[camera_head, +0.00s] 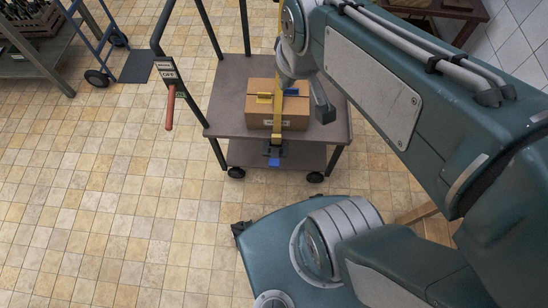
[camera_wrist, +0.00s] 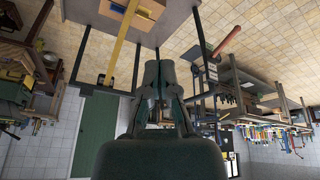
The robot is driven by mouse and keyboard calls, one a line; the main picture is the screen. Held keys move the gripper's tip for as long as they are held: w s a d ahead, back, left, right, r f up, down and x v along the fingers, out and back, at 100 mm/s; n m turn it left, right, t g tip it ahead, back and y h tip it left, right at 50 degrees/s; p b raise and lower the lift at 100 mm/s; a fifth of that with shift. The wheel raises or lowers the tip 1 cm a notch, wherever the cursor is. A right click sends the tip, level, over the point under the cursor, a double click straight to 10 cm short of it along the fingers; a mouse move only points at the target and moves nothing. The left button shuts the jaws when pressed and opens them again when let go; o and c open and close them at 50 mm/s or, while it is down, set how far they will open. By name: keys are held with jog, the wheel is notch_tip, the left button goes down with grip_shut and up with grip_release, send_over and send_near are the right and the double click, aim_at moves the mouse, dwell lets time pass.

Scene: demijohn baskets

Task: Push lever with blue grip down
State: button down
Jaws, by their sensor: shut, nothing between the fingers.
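A yellow strap runs over a cardboard box (camera_head: 262,103) on a grey two-shelf cart. At the cart's near edge a dark buckle with a blue-ended lever (camera_head: 274,162) hangs on the strap; the blue end points downward in the head view. My gripper (camera_wrist: 151,55) is shut and empty, apart from the blue-ended lever. In the head view my wrist hides part of the box and strap.
A red-handled lever (camera_head: 170,107) hangs on the cart's left post under an OFF label (camera_head: 168,75). The cart shelf (camera_head: 228,118) has bare room left of the box. A blue hand truck (camera_head: 103,45) stands at upper left. Tiled floor at left is clear.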

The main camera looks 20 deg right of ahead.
jog(key=w+f+n+g, duration=0.2)
jog(key=w+f+n, duration=0.2)
jog(key=w+f, duration=0.35)
jog(key=n+g+y, duration=0.1)
jog(key=n+g, duration=0.5)
jog(key=n, duration=0.1)
send_over(274, 161)
jog(key=w+d, duration=0.2)
jog(key=w, duration=0.3)
notch_tip(274, 161, down, 30)
jog(key=shift+r, duration=0.2)
jog(key=x, duration=1.4)
jog(key=shift+a, duration=0.25)
